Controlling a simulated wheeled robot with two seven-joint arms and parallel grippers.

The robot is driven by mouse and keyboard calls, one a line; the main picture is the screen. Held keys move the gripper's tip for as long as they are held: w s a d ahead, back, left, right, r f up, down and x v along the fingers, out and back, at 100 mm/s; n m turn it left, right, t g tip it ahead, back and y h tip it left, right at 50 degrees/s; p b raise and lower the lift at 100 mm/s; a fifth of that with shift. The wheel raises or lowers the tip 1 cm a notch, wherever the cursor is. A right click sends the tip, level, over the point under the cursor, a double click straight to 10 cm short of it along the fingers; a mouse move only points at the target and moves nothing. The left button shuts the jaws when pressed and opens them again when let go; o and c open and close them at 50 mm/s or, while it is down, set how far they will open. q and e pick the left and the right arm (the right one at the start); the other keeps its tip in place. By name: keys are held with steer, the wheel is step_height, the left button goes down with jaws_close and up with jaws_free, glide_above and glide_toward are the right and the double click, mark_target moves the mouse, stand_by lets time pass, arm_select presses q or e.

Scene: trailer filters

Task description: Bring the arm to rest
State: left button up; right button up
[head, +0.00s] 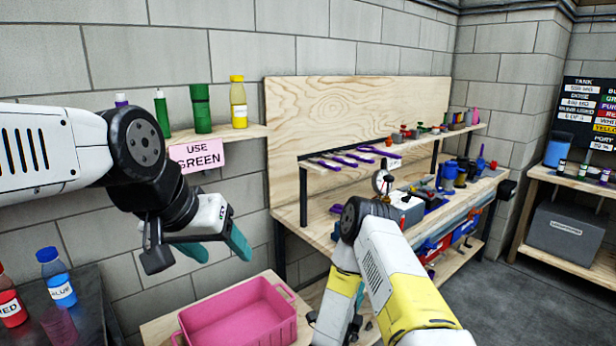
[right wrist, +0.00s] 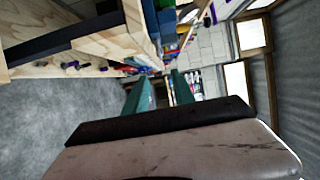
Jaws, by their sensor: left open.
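My left arm comes in from the left in the head view. Its gripper (head: 214,248) has teal fingers that are apart and empty, pointing down and right above the pink bin and in front of the wall. My right arm (head: 398,282), white and yellow, stands at the lower middle right, bent in front of the workbench. Its gripper is mostly hidden there. In the right wrist view the right gripper's two teal fingers (right wrist: 161,90) stand apart with nothing seen between them. Bench wood and grey floor lie beyond them.
A pink bin (head: 240,318) stands below my left gripper. A wall shelf (head: 262,131) holds green and yellow bottles above a "USE GREEN" sign (head: 197,156). Red (head: 11,306) and blue (head: 60,289) bottles stand at lower left. The workbench (head: 325,222) is cluttered; floor at right is clear.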

steer(key=w+a+r+n+g+y, duration=0.1)
steer(key=w+r+n+y, duration=0.2)
steer(key=w+r, duration=0.3)
steer(key=w+a+r+n+y, duration=0.1)
steer(key=w+r+n+y, duration=0.15)
steer(key=r, duration=0.55)
steer(key=s+a+r+n+g+y, duration=0.25)
steer(key=s+r+n, duration=0.2)
steer(key=r, duration=0.35)
steer(key=s+a+r+n+g+y, duration=0.1)
steer(key=s+r+n+y, duration=0.3)
steer(key=r, duration=0.5)
steer(key=s+d+r+n+g, duration=0.2)
steer(key=s+n, duration=0.3)
steer(key=s, duration=0.8)
steer(key=s+d+r+n+g, duration=0.2)
steer(key=s+n, duration=0.3)
steer(key=s, duration=0.9)
steer(key=shift+s+d+r+g+h, duration=0.3)
steer(key=shift+r+g+h, duration=0.1)
steer(key=shift+g, duration=0.15)
